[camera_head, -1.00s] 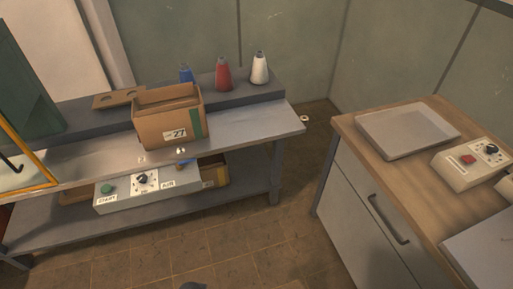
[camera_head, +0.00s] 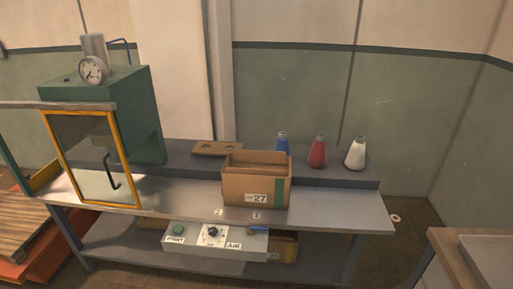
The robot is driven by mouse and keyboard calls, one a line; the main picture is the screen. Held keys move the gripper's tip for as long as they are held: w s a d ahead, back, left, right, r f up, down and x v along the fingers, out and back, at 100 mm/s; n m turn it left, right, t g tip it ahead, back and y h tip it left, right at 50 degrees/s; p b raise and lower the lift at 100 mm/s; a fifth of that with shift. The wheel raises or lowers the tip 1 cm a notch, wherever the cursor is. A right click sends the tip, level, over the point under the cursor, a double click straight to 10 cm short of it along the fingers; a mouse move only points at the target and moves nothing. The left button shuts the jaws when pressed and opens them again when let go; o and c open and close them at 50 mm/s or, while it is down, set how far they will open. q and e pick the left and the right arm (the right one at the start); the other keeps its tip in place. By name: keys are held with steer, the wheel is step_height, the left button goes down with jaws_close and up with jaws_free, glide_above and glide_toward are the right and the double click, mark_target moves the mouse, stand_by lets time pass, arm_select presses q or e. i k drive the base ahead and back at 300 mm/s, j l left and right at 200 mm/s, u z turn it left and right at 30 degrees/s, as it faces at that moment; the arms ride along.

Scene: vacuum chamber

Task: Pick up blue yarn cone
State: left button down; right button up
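The blue yarn cone (camera_head: 282,143) stands on the raised dark shelf at the back of the grey workbench. Its lower part is hidden behind the open cardboard box marked 27 (camera_head: 256,188). A red cone (camera_head: 318,153) and a white cone (camera_head: 355,154) stand to its right on the same shelf. Neither of my grippers shows in the view.
The green vacuum chamber (camera_head: 135,112) with its yellow-framed door (camera_head: 95,158) stands on the bench's left. A control box (camera_head: 213,241) sits under the bench top. A wooden-topped cabinet (camera_head: 450,262) is at the lower right. The bench top right of the box is clear.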

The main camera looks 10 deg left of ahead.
mark_target(282, 143)
steer(key=l+u, duration=0.2)
steer(key=i+j, duration=0.5)
steer(key=i, duration=0.15)
steer(key=i+j+z, duration=0.15)
steer(key=z, duration=0.2)
steer(key=i+j+z, duration=0.5)
steer(key=z, duration=0.2)
